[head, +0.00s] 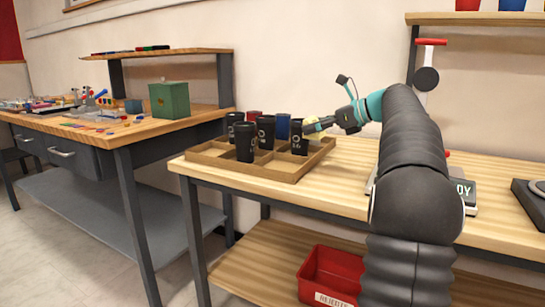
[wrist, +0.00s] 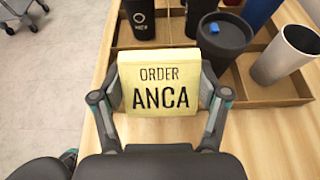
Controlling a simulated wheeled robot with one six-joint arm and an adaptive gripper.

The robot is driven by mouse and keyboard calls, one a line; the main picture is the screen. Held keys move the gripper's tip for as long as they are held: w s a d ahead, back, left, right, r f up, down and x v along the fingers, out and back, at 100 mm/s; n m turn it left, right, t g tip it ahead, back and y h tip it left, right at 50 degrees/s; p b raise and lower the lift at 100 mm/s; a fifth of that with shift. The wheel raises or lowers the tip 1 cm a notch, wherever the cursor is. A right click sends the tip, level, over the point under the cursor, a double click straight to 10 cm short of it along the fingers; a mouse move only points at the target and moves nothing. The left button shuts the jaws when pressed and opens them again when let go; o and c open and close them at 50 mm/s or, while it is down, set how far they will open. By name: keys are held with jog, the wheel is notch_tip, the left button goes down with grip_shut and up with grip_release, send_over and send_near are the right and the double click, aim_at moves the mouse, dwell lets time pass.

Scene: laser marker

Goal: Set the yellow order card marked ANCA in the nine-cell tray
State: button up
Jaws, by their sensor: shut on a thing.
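The yellow order card (wrist: 157,83) reads ORDER ANCA and faces the wrist camera. My gripper (wrist: 158,100) is shut on it, with one finger at each side edge. In the head view my gripper (head: 320,125) is at the right end of the nine-cell tray (head: 232,171), and a small part of the card (head: 311,117) shows. The wooden tray also shows beyond the card in the wrist view (wrist: 278,94). The card appears held above the table, near the tray's edge; its exact height is unclear.
Black tumblers (head: 245,142), a blue one (head: 283,126) and a red one (head: 253,116) stand in the tray. A silver tumbler (wrist: 290,55) stands right of the card in the wrist view. A red bin (head: 328,275) sits on the lower shelf.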

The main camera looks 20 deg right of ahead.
jog(key=b, duration=0.2)
send_over(282, 169)
notch_tip(282, 169, down, 6)
jog(key=shift+w+a+r, duration=0.1)
jog(key=shift+a+r, duration=0.05)
jog(key=shift+r, duration=0.05)
jog(key=shift+f+b, duration=0.9)
jog(key=shift+f, duration=1.05)
jog(key=shift+f, duration=0.15)
jog(key=o, duration=0.9)
jog(key=shift+d+r, duration=0.2)
jog(key=shift+r, duration=0.05)
jog(key=p+v, duration=0.1)
jog(key=v, duration=1)
jog(key=shift+s+d+r+p, duration=0.1)
jog(key=shift+s+r+p, duration=0.1)
jog(key=shift+s+p, duration=0.15)
